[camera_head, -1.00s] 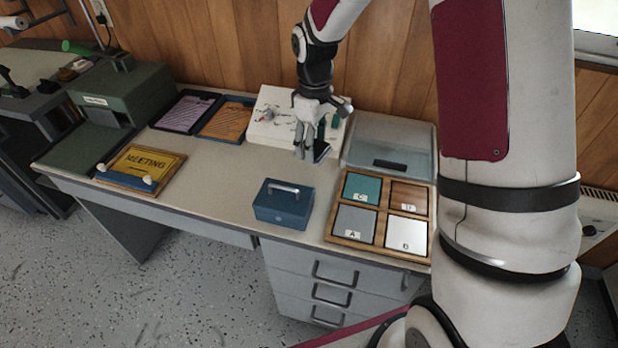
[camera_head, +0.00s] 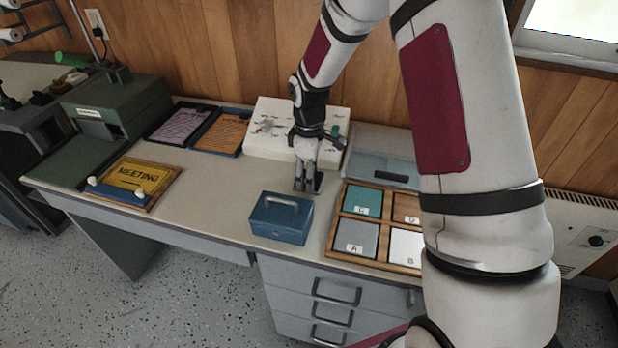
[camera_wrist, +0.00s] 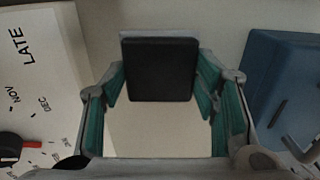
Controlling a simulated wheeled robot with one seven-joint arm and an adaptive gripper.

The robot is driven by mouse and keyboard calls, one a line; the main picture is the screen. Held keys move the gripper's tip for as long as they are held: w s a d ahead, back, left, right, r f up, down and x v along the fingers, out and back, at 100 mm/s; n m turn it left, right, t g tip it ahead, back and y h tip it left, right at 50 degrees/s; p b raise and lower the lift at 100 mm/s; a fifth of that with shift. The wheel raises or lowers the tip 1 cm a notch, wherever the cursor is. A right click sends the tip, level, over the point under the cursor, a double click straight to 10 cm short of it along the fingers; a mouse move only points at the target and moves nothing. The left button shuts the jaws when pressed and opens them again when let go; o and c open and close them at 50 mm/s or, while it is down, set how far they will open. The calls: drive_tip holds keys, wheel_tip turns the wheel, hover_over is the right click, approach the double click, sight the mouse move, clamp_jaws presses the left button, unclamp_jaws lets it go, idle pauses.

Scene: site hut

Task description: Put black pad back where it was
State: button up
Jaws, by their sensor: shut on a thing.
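My gripper (camera_head: 306,186) is low over the desk, just behind the blue cash box, and is shut on the black pad. In the wrist view the black pad (camera_wrist: 158,70) is a dark rounded square between the green-lined fingers (camera_wrist: 160,95). In the head view the pad (camera_head: 318,182) shows only as a dark edge beside the fingertips. It is at or just above the desk top; I cannot tell whether it touches.
The blue cash box (camera_head: 281,219) stands close in front of my gripper. A white dial board (camera_head: 262,142) lies behind it. Bare desk (camera_head: 222,185) lies to the left.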

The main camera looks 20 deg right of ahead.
drive_tip(key=shift+f, duration=0.55)
drive_tip(key=shift+f, duration=0.1)
drive_tip(key=o, duration=1)
drive_tip(key=shift+o, duration=0.2)
wheel_tip(320, 180, up, 12)
drive_tip(key=p, duration=0.1)
drive_tip(key=shift+r, duration=0.2)
